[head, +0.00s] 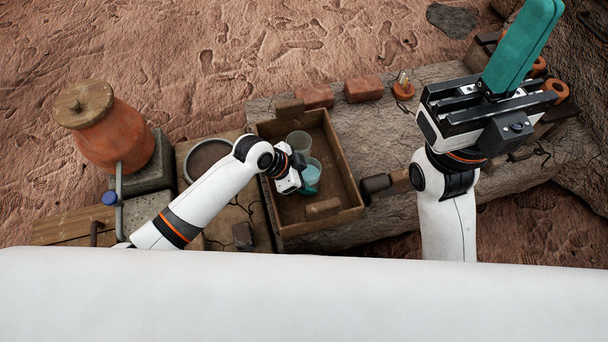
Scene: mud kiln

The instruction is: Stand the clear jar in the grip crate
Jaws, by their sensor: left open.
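The wooden grip crate (345,163) stands open in the middle of the head view. Inside it a clear jar (314,161) stands, apparently upright, close to my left gripper (309,178). That gripper reaches down into the crate with its jaws open; its teal fingertip area shows at or through the jar, and I cannot tell whether it touches. A second clear vessel (299,141) stands just behind, towards the crate's back. My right gripper (522,48) is raised at the upper right, far from the crate, with nothing visible in it; its teal fingers overlap from this angle.
A clay pot with a lid (112,130) stands on a grey block at the left. Bricks (363,89) and a small orange-based lamp-like thing (403,86) lie behind the crate on the stone slab (385,135). A wooden block (323,208) lies in the crate's front.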

